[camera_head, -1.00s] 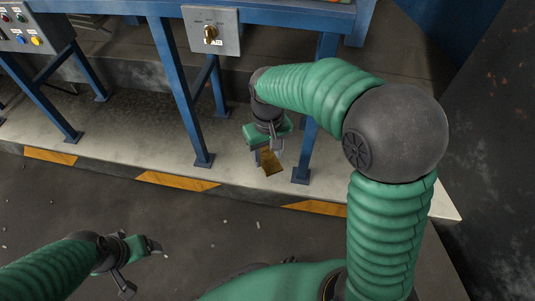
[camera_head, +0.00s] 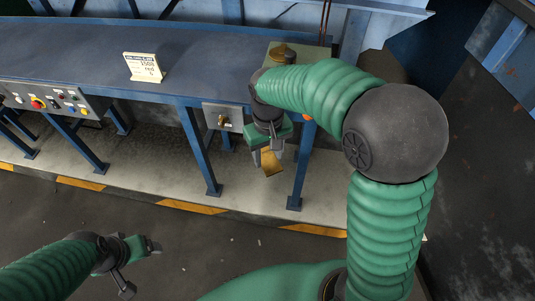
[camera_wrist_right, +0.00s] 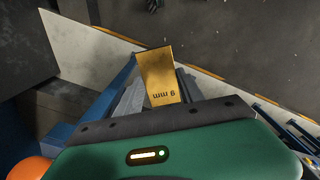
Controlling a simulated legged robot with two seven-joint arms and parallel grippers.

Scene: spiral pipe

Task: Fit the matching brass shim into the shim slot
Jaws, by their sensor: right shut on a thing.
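My right gripper (camera_head: 268,157) is shut on a brass shim (camera_head: 271,165), held out in front of the blue bench. In the right wrist view the shim (camera_wrist_right: 159,76) is a flat brass plate, stamped with a digit and "mm" upside down; I cannot surely tell 6 from 9. My left gripper (camera_head: 142,268) is open and empty at lower left, over the dark floor. A brass-coloured round part (camera_head: 283,52) sits on a pale plate at the bench's right end, partly behind my right arm. I cannot make out the shim slot.
A blue bench (camera_head: 200,62) crosses the view, with a small printed card (camera_head: 143,67) standing on it. A grey box with a brass knob (camera_head: 222,118) hangs on its front, left of my right gripper. A button panel (camera_head: 50,100) is at left. Bench legs are near the gripper.

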